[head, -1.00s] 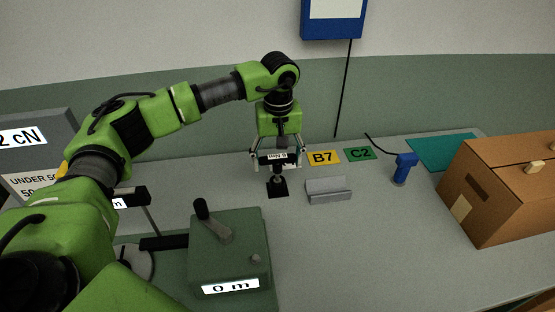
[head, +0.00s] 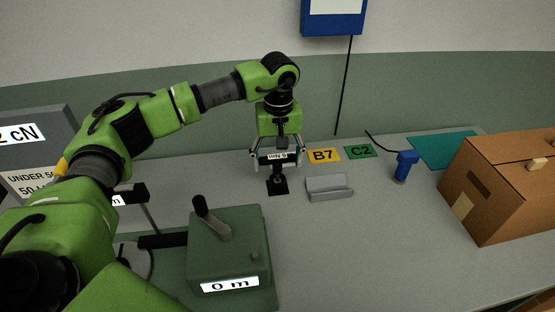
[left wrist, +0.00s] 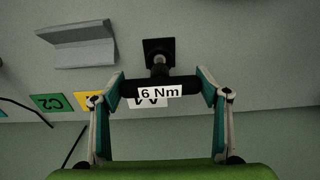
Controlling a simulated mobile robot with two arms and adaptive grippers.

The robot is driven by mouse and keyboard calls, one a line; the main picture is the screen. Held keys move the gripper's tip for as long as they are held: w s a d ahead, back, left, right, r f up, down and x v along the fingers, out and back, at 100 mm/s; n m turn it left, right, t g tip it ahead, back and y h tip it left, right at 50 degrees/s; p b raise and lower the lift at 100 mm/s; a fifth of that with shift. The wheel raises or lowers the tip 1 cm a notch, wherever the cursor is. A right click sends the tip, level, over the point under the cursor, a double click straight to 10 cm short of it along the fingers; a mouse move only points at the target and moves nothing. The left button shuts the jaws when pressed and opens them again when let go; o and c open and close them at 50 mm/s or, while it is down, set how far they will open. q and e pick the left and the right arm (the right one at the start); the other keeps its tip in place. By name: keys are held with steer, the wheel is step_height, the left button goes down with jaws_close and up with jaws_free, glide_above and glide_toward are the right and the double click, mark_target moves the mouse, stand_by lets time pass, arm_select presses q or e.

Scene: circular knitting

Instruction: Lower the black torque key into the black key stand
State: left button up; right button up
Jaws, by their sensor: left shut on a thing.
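The black torque key (left wrist: 186,87) with a white "6 Nm" label is a dark bar held crosswise in my left gripper (left wrist: 160,90). In the head view my left gripper (head: 277,160) hangs upright, its two fingers shut on the ends of the bar. The black key stand (head: 278,189) is directly below, with a square base on the table; it also shows in the left wrist view (left wrist: 158,45). A short shaft lies between bar and base. I cannot tell whether the key's lower end is inside the stand. My right gripper is out of view.
A grey cradle (head: 329,188) stands right of the stand. Yellow B7 (head: 322,156) and green C2 (head: 360,152) labels lie behind it. A blue tool (head: 404,166) and brown box (head: 504,194) are farther right. A green device (head: 229,247) stands in front.

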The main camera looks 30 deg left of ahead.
arm_select(q)
steer(key=shift+f+b, duration=0.3)
steer(key=shift+f, duration=0.05)
stand_by(0.4)
steer(key=o, duration=1.8)
steer(key=shift+o, duration=0.2)
step_height(320, 180, up, 12)
steer(key=shift+s+d, duration=0.2)
